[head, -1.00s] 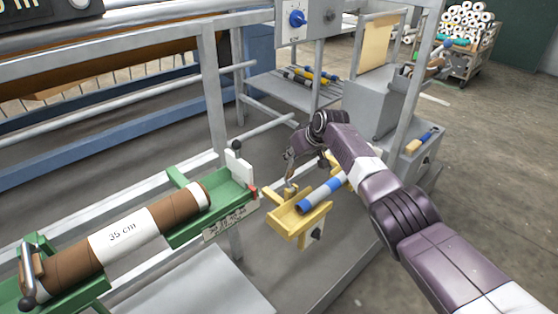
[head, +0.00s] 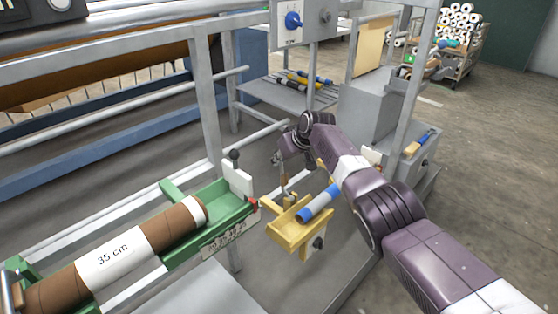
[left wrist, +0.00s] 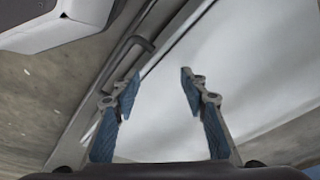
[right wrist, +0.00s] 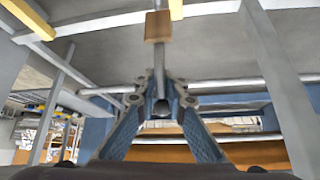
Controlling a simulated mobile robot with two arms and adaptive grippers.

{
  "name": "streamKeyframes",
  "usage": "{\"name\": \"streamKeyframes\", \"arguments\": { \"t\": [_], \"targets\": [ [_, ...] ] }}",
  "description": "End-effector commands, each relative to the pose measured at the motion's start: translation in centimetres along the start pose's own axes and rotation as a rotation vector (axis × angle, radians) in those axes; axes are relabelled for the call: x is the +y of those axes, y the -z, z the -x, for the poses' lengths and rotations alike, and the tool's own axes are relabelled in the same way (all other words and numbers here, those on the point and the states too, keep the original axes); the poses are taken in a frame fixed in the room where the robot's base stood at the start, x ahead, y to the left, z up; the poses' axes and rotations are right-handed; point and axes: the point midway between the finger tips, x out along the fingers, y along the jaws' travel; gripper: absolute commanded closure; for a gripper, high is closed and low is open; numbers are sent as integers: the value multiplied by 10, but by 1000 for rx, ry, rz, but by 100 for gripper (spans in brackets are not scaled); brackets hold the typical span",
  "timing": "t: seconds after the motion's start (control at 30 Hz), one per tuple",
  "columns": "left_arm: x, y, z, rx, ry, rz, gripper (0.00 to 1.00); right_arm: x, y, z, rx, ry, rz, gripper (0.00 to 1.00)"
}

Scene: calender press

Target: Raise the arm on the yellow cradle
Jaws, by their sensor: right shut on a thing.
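The yellow cradle (head: 290,238) stands in the middle of the head view, with a short blue-and-white roll (head: 320,203) lying on it. The cradle's arm (head: 286,183) is a thin metal rod rising from a brass-coloured block at the cradle's left end. My right gripper (head: 284,160) is above that end. In the right wrist view, my right gripper (right wrist: 162,98) is shut on the arm's metal rod (right wrist: 159,65), below the brass block (right wrist: 158,27) in the picture. My left gripper (left wrist: 160,88) is open and empty; it is outside the head view.
A green cradle (head: 207,240) with a brown roll marked 35 cm (head: 115,252) lies at the left, close to the yellow cradle. Grey frame posts (head: 209,100) stand behind. A control box (head: 308,20) hangs above. Open floor lies at the right.

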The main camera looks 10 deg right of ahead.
Motion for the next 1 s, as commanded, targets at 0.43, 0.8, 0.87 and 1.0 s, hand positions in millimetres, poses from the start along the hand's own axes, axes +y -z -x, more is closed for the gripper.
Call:
{"name": "streamKeyframes", "arguments": {
  "t": [0.43,0.8,0.87,1.0],
  "targets": [
    [0,-1,0,-2,0,0,60,-4,9,3,19,4,0,79],
    [-1,1,1,2,1,0,60,-1,3,1,7,2,0,69],
    [-1,1,1,2,1,0,60,-1,3,2,7,2,0,69],
    [-1,1,0,1,1,0,60,0,3,6,7,2,1,69]
  ]
}}
